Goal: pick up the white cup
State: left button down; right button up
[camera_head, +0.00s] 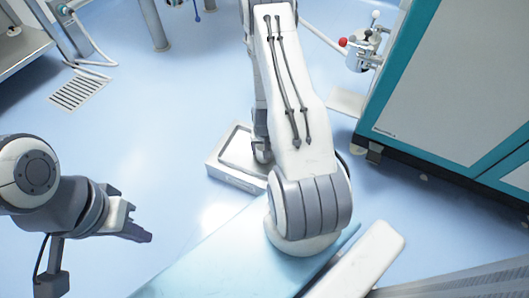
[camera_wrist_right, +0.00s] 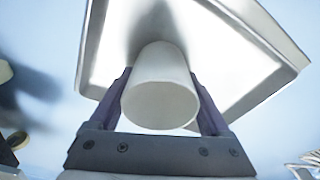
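The white cup (camera_wrist_right: 160,98) shows in the right wrist view, between the two dark fingers of my right gripper (camera_wrist_right: 161,97). The fingers lie against its left and right sides, so the gripper looks shut on it. A round end of the cup faces the camera. Whether the cup rests on the pale square tray (camera_wrist_right: 262,92) behind it or is clear of it, I cannot tell.
The grey-white tray also shows in the head view (camera_head: 215,171), beside my right arm. A teal-and-grey machine (camera_head: 440,75) stands at the right. A metal bench (camera_head: 22,45) stands at the upper left. Blue floor (camera_head: 150,130) lies open between.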

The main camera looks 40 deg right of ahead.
jog(key=shift+c, duration=0.9)
jog(key=shift+r, duration=0.1)
